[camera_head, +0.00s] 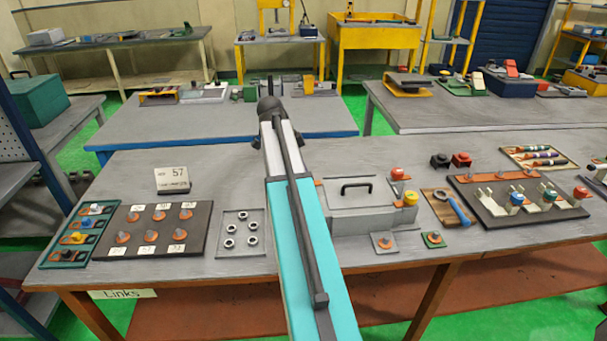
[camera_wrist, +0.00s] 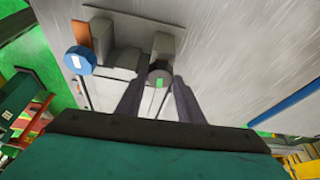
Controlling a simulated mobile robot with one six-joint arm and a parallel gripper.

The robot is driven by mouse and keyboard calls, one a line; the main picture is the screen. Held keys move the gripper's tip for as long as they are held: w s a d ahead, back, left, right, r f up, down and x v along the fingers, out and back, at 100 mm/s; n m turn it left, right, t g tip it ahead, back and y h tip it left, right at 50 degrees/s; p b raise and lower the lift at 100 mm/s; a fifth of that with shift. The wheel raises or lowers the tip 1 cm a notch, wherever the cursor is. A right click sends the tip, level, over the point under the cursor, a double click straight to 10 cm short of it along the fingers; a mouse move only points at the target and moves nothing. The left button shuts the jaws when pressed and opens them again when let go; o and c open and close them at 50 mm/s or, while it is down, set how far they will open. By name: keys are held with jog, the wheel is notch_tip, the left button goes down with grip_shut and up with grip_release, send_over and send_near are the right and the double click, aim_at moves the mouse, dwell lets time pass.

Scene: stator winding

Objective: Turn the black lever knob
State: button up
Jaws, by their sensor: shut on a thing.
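In the wrist view, the two dark fingers of my gripper (camera_wrist: 158,95) stand on either side of a dark grey round knob (camera_wrist: 160,80) with a green mark on its face. My gripper is shut on this knob, which sits in front of a grey block. A blue round knob (camera_wrist: 79,60) with a white mark is to its left, apart from the fingers.
The blue-edged far table (camera_head: 190,125) has bare room at its front. The near bench (camera_head: 110,180) holds a grey box with a black handle (camera_head: 356,188), a tray with nuts (camera_head: 240,250) and a board of coloured knobs (camera_head: 540,222).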

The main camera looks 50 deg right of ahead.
jog(key=shift+w+r, duration=0.15)
jog(key=shift+w, duration=0.05)
jog(key=o, duration=1)
jog(key=shift+o, duration=0.4)
jog(key=shift+s, duration=0.1)
jog(key=b+v, duration=0.3)
jog(key=v, duration=1)
jog(key=shift+r, duration=0.3)
jog(key=shift+a+f, duration=0.1)
